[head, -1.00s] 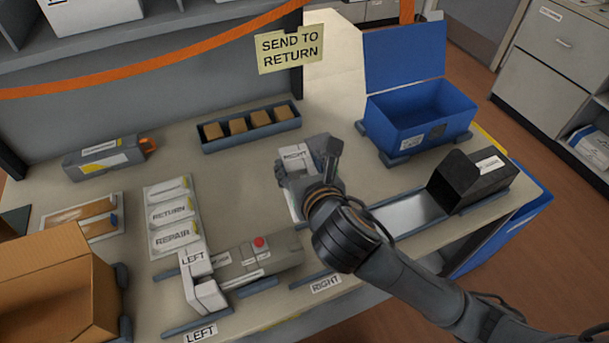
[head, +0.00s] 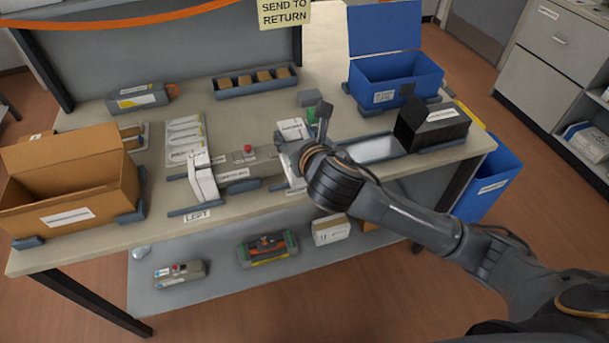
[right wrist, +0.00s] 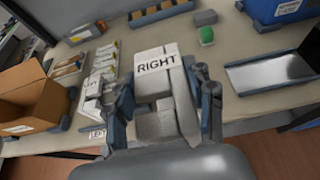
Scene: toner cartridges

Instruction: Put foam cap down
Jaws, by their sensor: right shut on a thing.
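My right gripper (head: 297,158) is shut on a white foam cap (head: 292,128) labelled RIGHT. In the right wrist view this cap (right wrist: 160,84) sits between the two dark fingers (right wrist: 165,108). In the head view the cap and gripper are at the right end of a grey toner cartridge (head: 238,170) with a red knob. The gripper hides that end, so I cannot tell whether the cap touches it. A second white foam cap (head: 203,180), labelled LEFT, is at the cartridge's left end. My left gripper is not in view.
An open cardboard box (head: 70,190) stands at the left. An open blue bin (head: 398,78) and a black sleeve (head: 437,125) by a metal plate (head: 372,148) are at the right. A tray of brown blocks (head: 255,84) lies behind. A small green block (head: 309,112) lies behind the gripper.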

